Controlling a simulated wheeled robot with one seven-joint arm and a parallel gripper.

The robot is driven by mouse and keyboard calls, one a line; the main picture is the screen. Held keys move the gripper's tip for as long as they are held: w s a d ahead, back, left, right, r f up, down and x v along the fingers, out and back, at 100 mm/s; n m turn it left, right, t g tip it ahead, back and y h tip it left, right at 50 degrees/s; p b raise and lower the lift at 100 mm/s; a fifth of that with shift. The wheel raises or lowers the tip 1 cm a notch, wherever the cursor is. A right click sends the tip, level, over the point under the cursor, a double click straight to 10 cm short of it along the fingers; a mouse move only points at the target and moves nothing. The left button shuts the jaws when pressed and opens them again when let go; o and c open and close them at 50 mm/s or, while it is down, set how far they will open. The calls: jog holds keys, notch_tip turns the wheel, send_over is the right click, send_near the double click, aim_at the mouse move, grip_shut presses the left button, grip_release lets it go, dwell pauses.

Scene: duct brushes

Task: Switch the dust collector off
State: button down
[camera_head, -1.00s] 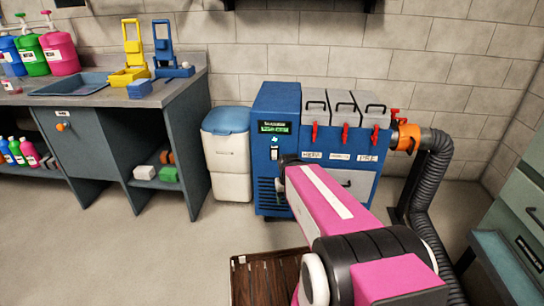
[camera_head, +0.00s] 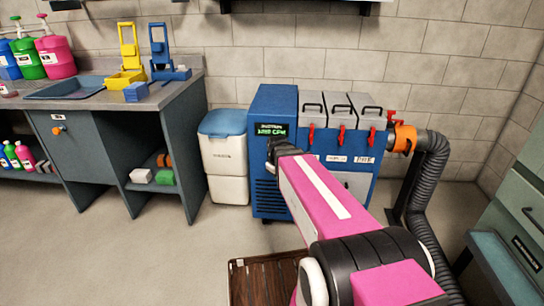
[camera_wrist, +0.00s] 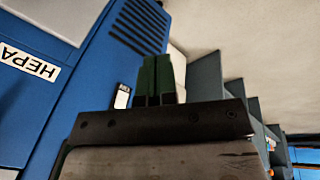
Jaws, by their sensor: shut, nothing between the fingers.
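The dust collector (camera_head: 258,185) is a blue cabinet with grey canisters on top, standing against the wall. Its display (camera_head: 270,128) is lit with green characters. In the wrist view its blue front (camera_wrist: 95,65) carries a HEPA label, a vent grille and a small white switch (camera_wrist: 122,97). My gripper (camera_head: 272,150) is in front of the cabinet just below the display and hides the switch in the head view. In the wrist view my gripper (camera_wrist: 157,62) is shut and empty, its fingertips just right of the switch. I cannot tell whether they touch the cabinet.
A white bin with a blue lid (camera_head: 224,155) stands left of the collector. A workbench (camera_head: 150,95) is farther left. An orange-collared black hose (camera_head: 428,180) runs down at the right, near a grey-green cabinet (camera_head: 515,215). A brown slatted pallet (camera_head: 265,278) lies on the floor.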

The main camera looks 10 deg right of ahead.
jog(key=w+a+r+n+t, duration=0.1)
jog(key=w+r+n+t, duration=0.1)
jog(key=w+r+n, duration=0.5)
jog(key=w, duration=0.3)
jog(key=shift+w+a+n, duration=0.3)
jog(key=shift+w, duration=0.1)
jog(key=shift+f, duration=0.1)
jog(key=w+d+f, duration=0.2)
jog(key=w+f, duration=0.6)
jog(key=shift+f, duration=0.3)
jog(key=shift+d, duration=0.1)
